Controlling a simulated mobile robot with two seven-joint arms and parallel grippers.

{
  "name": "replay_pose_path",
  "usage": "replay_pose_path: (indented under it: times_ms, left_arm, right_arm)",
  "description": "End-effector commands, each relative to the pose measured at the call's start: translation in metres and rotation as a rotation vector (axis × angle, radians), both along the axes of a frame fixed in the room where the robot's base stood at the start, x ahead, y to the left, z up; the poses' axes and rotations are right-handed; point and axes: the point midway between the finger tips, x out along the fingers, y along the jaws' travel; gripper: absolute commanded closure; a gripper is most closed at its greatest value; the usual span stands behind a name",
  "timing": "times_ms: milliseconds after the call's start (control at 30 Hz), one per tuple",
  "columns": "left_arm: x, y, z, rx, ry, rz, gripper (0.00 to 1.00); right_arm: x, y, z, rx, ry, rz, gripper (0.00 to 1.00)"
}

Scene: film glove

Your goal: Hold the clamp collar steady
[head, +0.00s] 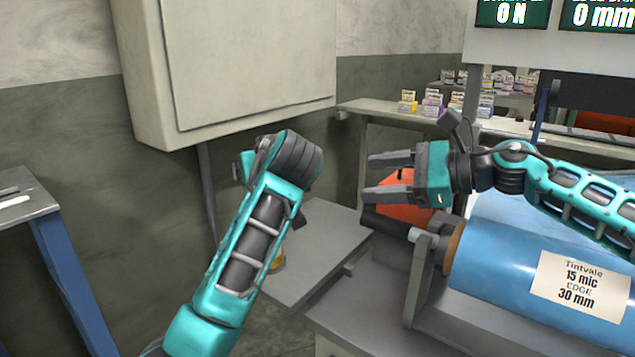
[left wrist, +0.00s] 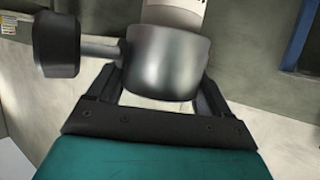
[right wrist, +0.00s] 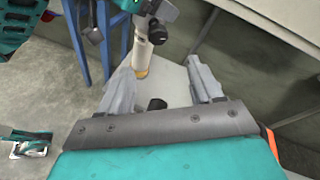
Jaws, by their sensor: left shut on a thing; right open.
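The clamp collar (left wrist: 165,62) is a dark grey cylinder with a round black knob (left wrist: 57,43) on a stem at its left, in the left wrist view. My left gripper (left wrist: 162,88) is shut on it, one finger on each side. A pale post (left wrist: 175,13) shows beyond the collar. In the right wrist view the post (right wrist: 142,58) stands upright on a yellowish foot, with a dark knob near its top. In the head view my left arm hides the collar. My right gripper (head: 388,176) is open and empty, left of the film roll; its fingers also show in the right wrist view (right wrist: 160,78).
A blue film roll (head: 500,270) with a label lies on a stand at the right. A grey plate (head: 325,250) lies between my arms. A wall cabinet (head: 235,65) hangs behind. A shelf (head: 390,108) holds small containers. A side table (head: 20,205) stands at left.

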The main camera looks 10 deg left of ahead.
Motion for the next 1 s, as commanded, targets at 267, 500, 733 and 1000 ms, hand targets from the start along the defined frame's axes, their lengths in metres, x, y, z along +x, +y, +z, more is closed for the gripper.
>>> replay_pose_path:
  times_ms: [267, 500, 733, 1000]
  left_arm:
    - [0.0, 0.0, -0.002, -0.001, 0.004, 0.0, 0.73]
    - [0.0, -0.001, -0.002, -0.001, 0.004, 0.0, 0.73]
    - [0.0, -0.001, -0.002, -0.001, 0.004, 0.0, 0.73]
    - [0.0, -0.001, -0.002, -0.001, 0.004, 0.0, 0.73]
  right_arm:
    - [-0.005, -0.002, 0.0, -0.079, -0.365, 0.079, 0.35]
    - [-0.004, 0.005, -0.001, -0.1, -0.456, 0.1, 0.35]
    - [0.005, 0.041, -0.01, -0.099, -0.455, 0.102, 0.35]
    - [0.018, 0.088, -0.022, -0.1, -0.454, 0.099, 0.35]
